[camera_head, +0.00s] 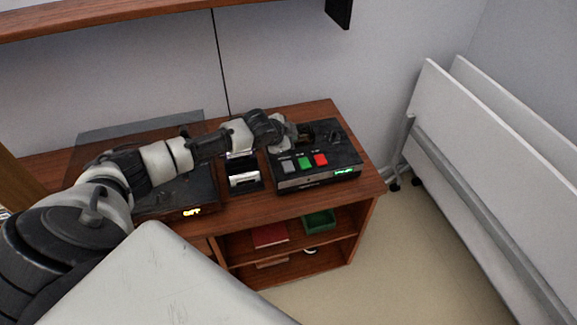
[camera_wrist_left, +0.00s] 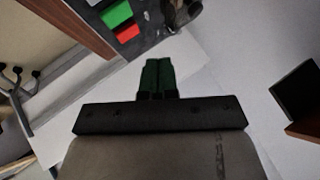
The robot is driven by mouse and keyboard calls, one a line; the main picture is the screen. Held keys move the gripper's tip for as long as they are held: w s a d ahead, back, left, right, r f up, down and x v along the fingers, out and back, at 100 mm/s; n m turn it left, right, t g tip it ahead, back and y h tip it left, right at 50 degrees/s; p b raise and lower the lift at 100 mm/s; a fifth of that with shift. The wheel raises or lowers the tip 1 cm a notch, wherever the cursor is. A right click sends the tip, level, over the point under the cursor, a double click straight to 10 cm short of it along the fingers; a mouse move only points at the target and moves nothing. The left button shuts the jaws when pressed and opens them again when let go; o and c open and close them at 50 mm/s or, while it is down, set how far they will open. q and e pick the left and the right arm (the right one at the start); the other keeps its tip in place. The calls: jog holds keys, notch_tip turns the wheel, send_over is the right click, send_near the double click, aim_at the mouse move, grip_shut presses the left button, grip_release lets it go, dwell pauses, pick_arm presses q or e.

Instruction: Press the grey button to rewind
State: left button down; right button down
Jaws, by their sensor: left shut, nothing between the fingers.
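A black device (camera_head: 350,155) stands on the right of the wooden cabinet top. Along its front part are a grey button (camera_head: 287,165), a green button (camera_head: 304,162) and a red button (camera_head: 320,160), left to right. My left arm reaches in from the left, and its gripper (camera_head: 304,135) is over the rear of the device, behind the buttons. Its fingers are hard to make out there. The left wrist view shows the fingers (camera_wrist_left: 157,78) shut and empty, with the green (camera_wrist_left: 117,14) and red (camera_wrist_left: 127,33) buttons at upper left. The grey button is not visible there.
A second dark device (camera_head: 175,197) with a raised clear lid and an "OFF" display is on the left, partly behind my arm. A small black and silver item (camera_head: 243,180) stands between the devices. Shelves below hold a green box (camera_head: 319,222). White folded panels (camera_head: 490,170) lean at right.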

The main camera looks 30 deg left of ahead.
pick_arm(q)
jog(key=b, duration=0.6)
send_over(289, 167)
notch_tip(289, 167, down, 6)
jog(key=shift+f, duration=0.15)
jog(key=shift+f+b, duration=0.75)
jog(key=shift+f, duration=0.45)
jog(key=shift+f, duration=0.15)
dwell(0.5)
jog(key=shift+f, duration=0.25)
jog(key=shift+f, duration=0.55)
dwell(0.6)
dwell(0.3)
jog(key=shift+r+p, duration=0.75)
jog(key=shift+r, duration=0.2)
